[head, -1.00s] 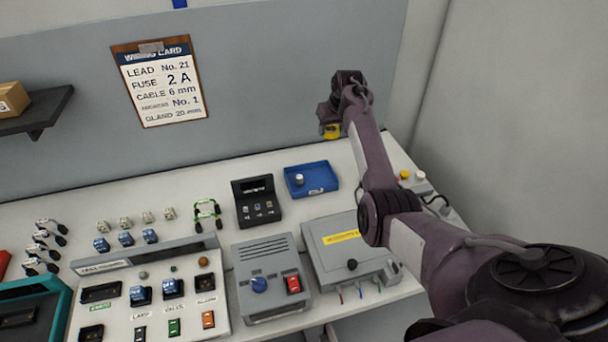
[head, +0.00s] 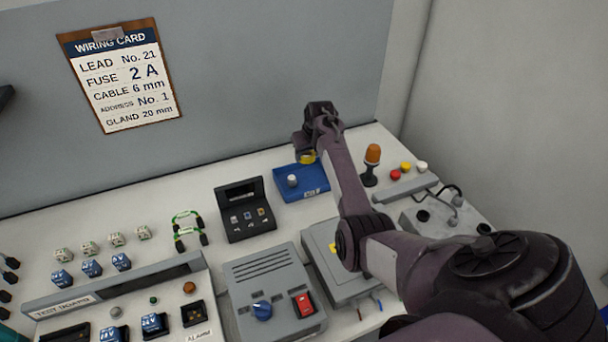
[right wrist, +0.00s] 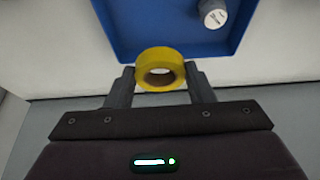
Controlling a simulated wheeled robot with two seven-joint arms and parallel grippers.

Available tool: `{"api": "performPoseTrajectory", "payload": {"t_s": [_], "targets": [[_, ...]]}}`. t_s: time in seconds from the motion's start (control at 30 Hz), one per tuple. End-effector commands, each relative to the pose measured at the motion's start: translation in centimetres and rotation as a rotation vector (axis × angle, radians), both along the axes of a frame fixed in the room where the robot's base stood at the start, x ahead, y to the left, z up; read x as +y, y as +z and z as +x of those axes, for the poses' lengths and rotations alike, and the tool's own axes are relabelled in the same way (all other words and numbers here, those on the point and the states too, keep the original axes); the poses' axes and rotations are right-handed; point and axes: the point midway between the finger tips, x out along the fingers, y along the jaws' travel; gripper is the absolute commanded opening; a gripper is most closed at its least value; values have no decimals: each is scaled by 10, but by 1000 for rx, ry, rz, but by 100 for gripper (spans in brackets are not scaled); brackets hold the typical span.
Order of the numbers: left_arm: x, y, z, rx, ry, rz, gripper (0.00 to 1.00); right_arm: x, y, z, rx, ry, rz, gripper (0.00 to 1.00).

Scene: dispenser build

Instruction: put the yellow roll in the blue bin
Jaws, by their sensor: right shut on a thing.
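The yellow roll (right wrist: 160,55) is a ring of tape held between the two fingers of my right gripper (right wrist: 160,82), which is shut on it. In the head view the roll (head: 308,158) shows under my right gripper (head: 306,154), partly hidden by it. The blue bin (head: 303,185) is a shallow tray on the bench, and the gripper is at its back edge in the picture. In the right wrist view the roll overlaps the near wall of the blue bin (right wrist: 128,48). I cannot tell its height above the bin. My left gripper is not in view.
A white cylinder (head: 292,180) stands in the bin. A black case (head: 245,210) lies left of it, with a green lead (head: 187,228) farther left. An orange beacon (head: 372,155) and a button strip (head: 405,183) are to the right. A grey wall (head: 250,80) rises behind.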

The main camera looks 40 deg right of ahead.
Motion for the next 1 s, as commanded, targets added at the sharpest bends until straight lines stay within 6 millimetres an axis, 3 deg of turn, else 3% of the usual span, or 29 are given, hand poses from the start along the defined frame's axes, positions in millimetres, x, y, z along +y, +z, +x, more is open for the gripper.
{"api": "performPoseTrajectory", "payload": {"t_s": [0.03, 0.23, 0.57, 1.0], "targets": [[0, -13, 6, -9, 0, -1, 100, -1, -14, -1, -2, -1, 0, 26], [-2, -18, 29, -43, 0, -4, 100, -3, -22, -4, -2, -1, 0, 26], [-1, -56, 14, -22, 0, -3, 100, -8, -64, -10, -1, -2, 0, 26], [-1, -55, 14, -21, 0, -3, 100, -8, -67, -11, 0, -2, 1, 26]]}}
